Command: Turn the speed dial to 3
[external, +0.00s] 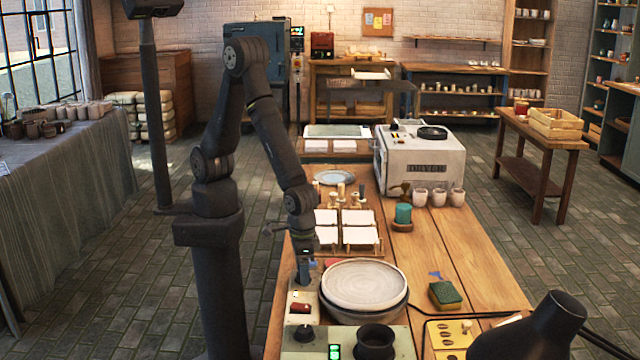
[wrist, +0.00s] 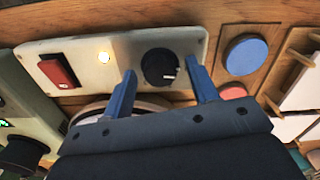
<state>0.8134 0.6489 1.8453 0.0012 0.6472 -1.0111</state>
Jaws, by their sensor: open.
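The speed dial (wrist: 159,67) is a round black knob with a white pointer mark, set in a pale control panel (wrist: 130,45). Its scale numbers are too small to read. In the wrist view my gripper (wrist: 164,80) is open, with one blue finger on each side of the dial. I cannot tell whether either finger touches it. In the external view my gripper (external: 304,268) points down at the panel (external: 301,318) by the table's left edge, and the dial is hidden there.
A red rocker switch (wrist: 58,71) and a lit lamp (wrist: 104,57) share the panel. A blue disc (wrist: 246,54) lies beside it. A round plate on a wheel (external: 364,286) stands to the right, with a sponge (external: 445,295) beyond it. White tiles (external: 358,236) lie behind.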

